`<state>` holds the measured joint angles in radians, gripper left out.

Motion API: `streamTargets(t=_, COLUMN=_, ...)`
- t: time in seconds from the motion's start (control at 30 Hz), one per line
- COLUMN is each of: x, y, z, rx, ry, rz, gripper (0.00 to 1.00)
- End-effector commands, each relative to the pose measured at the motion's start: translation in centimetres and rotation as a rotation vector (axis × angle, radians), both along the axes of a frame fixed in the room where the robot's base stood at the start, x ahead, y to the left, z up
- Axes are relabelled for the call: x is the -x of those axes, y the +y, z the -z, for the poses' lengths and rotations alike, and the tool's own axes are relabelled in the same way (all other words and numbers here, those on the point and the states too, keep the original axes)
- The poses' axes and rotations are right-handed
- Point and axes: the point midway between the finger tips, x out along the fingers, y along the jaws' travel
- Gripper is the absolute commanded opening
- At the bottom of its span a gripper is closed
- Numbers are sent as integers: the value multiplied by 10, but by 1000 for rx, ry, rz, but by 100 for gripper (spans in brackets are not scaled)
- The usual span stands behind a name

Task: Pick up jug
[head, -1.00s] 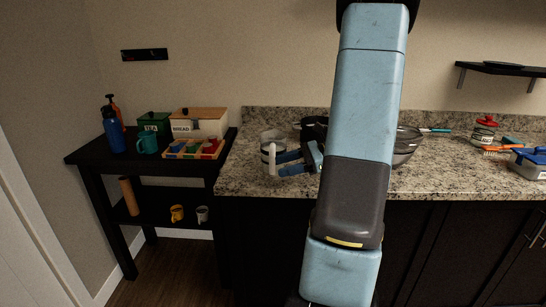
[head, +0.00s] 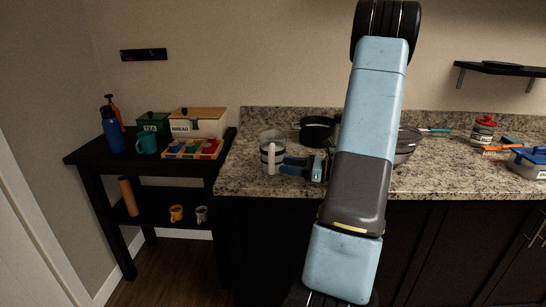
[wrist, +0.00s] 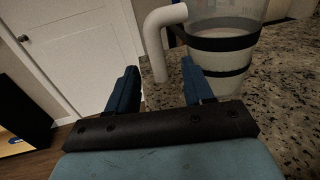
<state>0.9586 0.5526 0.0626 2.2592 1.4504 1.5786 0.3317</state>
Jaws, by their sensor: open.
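The jug (head: 265,151) stands upright near the left end of the granite counter. It is clear with dark bands and has a white handle (head: 271,159). In the wrist view the jug (wrist: 222,62) is at the upper right, its top cut off, with its white handle (wrist: 155,45) on its left side. My gripper (head: 284,166) is open beside the jug at its handle side. In the wrist view the handle's lower end shows between the two blue fingertips (wrist: 159,76). I cannot tell whether either finger touches it.
A black pot (head: 317,130) stands behind my gripper on the granite counter (head: 245,185). A grey bowl (head: 404,146) is partly hidden by my arm. A dark side table (head: 88,150) with a bread box (head: 199,124) and a blue bottle (head: 113,131) stands to the left.

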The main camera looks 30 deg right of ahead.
Motion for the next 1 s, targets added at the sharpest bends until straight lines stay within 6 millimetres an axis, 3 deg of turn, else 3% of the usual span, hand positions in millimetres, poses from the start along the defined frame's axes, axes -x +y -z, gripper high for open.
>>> streamTargets(t=0.33, x=-13, y=15, z=0, rx=0, ry=0, rz=0, gripper=51)
streamTargets(t=0.63, x=-37, y=44, z=1, rx=0, ry=0, rz=-1, gripper=51)
streamTargets(t=0.9, x=-42, y=47, z=1, rx=1, ry=1, rz=2, gripper=51)
streamTargets(t=1.0, x=-42, y=47, z=1, rx=1, ry=1, rz=2, gripper=44)
